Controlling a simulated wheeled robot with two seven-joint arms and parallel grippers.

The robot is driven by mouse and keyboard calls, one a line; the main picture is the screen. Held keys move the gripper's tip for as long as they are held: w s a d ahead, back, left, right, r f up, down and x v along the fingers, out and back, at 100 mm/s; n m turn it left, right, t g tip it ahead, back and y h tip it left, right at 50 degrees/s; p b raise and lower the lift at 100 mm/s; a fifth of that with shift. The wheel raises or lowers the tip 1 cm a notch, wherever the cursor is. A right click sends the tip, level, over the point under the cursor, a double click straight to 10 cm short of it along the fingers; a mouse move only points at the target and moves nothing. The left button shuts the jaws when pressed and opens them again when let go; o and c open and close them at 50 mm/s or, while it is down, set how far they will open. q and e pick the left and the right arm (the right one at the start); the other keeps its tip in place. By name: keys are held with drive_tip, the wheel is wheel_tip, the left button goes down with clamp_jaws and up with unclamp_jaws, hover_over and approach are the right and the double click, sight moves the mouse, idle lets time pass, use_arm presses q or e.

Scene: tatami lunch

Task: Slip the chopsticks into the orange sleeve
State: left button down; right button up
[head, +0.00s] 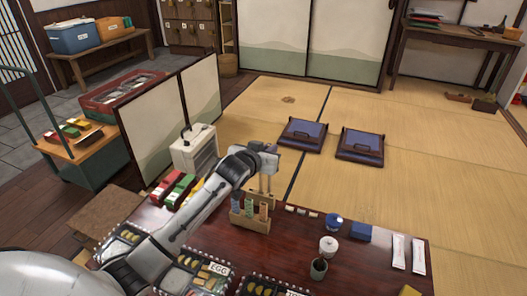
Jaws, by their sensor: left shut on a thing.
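The holder has several narrow upright sleeves side by side; the orange sleeve (250,208) appears to be the middle one, between greenish ones. I cannot tell whether the stick tips are above the sleeves or behind them. My right gripper is not in view.
On the dark table (290,245), bento boxes (205,275) lie at the front. A dark cup (319,268), a white-topped jar (328,247), a blue-and-white pot (334,221) and a blue box (361,232) stand to the right. White packets (398,251) lie farther right.

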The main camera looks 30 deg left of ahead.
use_arm(q)
drive_tip(key=f+b, duration=0.1)
drive_tip(key=f, duration=0.1)
drive_tip(key=a+f+b, duration=0.2)
drive_tip(key=f, duration=0.1)
drive_tip(key=shift+f, duration=0.3)
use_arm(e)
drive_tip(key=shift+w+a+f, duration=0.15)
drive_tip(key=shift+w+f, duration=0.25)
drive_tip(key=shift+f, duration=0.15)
use_arm(q)
drive_tip(key=shift+s+f+p, duration=0.1)
drive_tip(key=shift+p, duration=0.25)
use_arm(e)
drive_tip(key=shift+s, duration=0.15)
use_arm(q)
drive_tip(key=shift+f+p, duration=0.35)
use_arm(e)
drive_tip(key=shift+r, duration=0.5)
use_arm(q)
drive_tip(key=shift+f, duration=0.35)
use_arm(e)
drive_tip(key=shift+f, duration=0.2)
use_arm(q)
drive_tip(key=shift+f+b, duration=0.35)
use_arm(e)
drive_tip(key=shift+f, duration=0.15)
